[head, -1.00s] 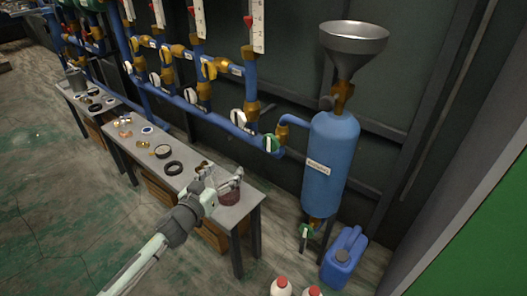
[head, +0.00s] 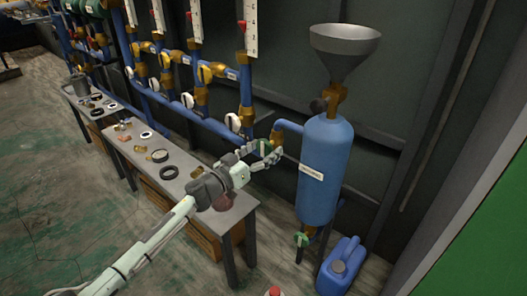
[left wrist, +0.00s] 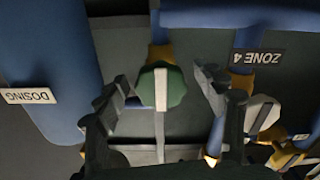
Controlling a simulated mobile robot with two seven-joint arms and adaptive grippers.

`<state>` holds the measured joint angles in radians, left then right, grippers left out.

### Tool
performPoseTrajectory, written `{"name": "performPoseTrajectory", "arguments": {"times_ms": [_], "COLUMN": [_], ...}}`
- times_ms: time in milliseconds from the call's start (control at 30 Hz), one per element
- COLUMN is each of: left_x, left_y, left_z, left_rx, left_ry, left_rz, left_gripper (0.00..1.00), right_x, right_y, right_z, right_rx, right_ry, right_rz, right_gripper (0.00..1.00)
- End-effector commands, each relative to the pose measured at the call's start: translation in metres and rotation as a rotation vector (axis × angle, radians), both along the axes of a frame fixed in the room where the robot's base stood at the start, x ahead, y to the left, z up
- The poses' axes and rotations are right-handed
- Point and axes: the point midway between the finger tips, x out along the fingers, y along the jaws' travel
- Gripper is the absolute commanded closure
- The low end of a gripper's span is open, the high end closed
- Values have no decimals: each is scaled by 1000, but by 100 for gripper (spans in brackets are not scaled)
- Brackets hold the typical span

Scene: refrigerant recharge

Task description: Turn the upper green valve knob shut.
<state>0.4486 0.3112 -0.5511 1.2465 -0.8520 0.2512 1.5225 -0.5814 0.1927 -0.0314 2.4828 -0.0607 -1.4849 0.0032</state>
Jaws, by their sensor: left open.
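The upper green valve knob (left wrist: 174,88), with a pale bar across it, sits on the blue pipe beside the dosing tank (head: 322,190). In the left wrist view it lies between the two fingers of my left gripper (left wrist: 161,98). The fingers are spread, with a visible gap on each side of the knob. In the head view my left gripper (head: 267,156) is at the pipe bend and largely covers this knob. A lower green knob (head: 302,239) is under the tank. My right gripper is not in view.
A grey funnel (head: 345,42) tops the tank. A blue jerrycan (head: 340,266) stands on the floor beside it. My left arm passes over a bench (head: 233,216) with rings and small parts. White-handled valves (head: 233,122) line the pipes to the left.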

Motion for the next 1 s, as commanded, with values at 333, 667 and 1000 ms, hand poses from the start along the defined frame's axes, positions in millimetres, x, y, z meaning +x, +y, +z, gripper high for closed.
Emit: {"name": "performPoseTrajectory", "arguments": {"times_ms": [333,667,1000], "left_x": [0,0,0], "left_y": [0,0,1], "left_z": [0,0,0], "left_rx": [0,2,86], "left_ry": [0,-1,-61], "left_rz": [1,1,1], "left_gripper": [53,81,81], "right_x": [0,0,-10], "right_y": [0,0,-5], "right_z": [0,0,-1], "right_rx": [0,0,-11], "right_ry": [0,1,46], "right_rz": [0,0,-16], "right_gripper": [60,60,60]}}
